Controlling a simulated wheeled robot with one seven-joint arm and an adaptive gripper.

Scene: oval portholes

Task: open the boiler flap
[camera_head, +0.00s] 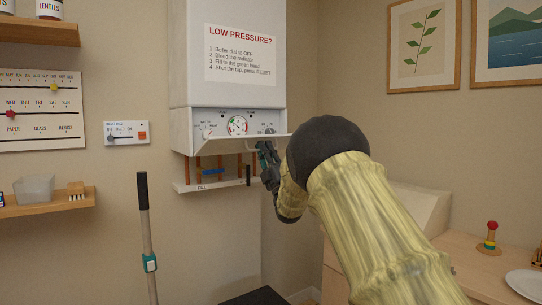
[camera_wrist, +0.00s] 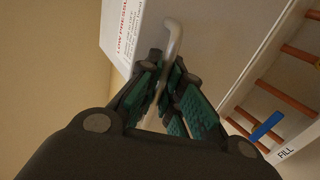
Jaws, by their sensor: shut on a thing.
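The white boiler (camera_head: 195,60) hangs on the wall in the head view. Its flap (camera_head: 225,145) juts out below the dial panel (camera_head: 205,118), and the gauge and dials behind it show. My gripper (camera_head: 266,162) is at the right part of the flap, partly hidden by my arm. In the wrist view, my gripper (camera_wrist: 165,82) is shut on a pale curved handle (camera_wrist: 174,38), with teal pads on both sides of it. The handle's lower part is hidden between the fingers.
Copper pipes (camera_head: 198,170) and a shelf-like rail marked FILL (camera_head: 210,186) are under the boiler. A blue tap lever (camera_wrist: 267,126) shows in the wrist view. A long-handled tool (camera_head: 148,230) stands at left; a wooden counter (camera_head: 450,245) is at right.

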